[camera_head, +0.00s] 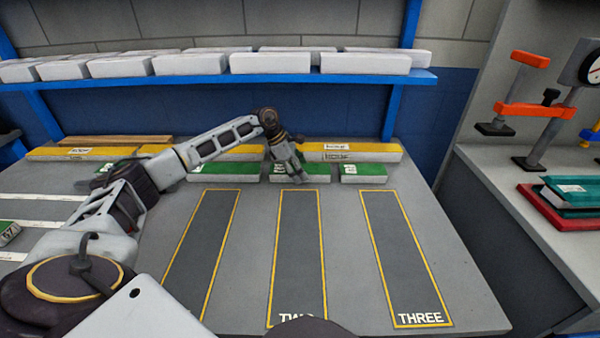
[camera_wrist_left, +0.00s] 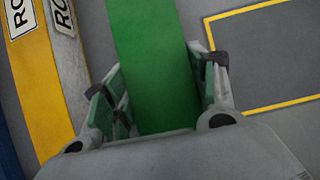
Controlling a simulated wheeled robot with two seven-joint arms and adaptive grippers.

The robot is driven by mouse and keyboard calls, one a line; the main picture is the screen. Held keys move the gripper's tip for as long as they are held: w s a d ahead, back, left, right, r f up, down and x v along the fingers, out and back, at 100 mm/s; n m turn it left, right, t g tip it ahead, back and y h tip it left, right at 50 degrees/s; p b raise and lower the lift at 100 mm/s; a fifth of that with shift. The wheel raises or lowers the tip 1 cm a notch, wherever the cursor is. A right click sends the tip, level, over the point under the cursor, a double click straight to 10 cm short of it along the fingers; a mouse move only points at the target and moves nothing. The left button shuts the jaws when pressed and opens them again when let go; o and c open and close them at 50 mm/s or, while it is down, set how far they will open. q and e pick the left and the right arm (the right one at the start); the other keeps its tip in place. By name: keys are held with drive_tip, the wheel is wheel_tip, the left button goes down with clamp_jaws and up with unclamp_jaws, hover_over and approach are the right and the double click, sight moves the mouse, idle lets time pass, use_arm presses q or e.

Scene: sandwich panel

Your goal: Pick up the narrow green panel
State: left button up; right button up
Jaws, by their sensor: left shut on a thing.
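A row of narrow green panels with pale front edges lies at the back of the grey table. My left gripper (camera_head: 299,173) points down at the middle one, a narrow green panel (camera_head: 318,169) behind lane two. In the left wrist view that green panel (camera_wrist_left: 155,55) runs between the two fingers of my left gripper (camera_wrist_left: 162,95), which is shut on it. I cannot tell whether it is lifted. Another green panel (camera_head: 225,169) lies to its left and a shorter-looking one (camera_head: 364,170) to its right. My right gripper is not in view.
Yellow panels (camera_head: 375,148) lie just behind the green row, close to the left gripper. A blue shelf (camera_head: 200,80) with white blocks hangs above. Yellow-outlined lanes, including lane three (camera_head: 405,255), are empty. A side bench (camera_head: 500,190) with clamps stands at right.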

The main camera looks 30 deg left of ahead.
use_arm(q)
drive_tip(key=shift+r, duration=0.7)
wheel_tip(320, 180, up, 7)
drive_tip(key=shift+f+p, duration=0.1)
drive_tip(key=shift+p, duration=0.55)
drive_tip(key=shift+r, duration=0.9)
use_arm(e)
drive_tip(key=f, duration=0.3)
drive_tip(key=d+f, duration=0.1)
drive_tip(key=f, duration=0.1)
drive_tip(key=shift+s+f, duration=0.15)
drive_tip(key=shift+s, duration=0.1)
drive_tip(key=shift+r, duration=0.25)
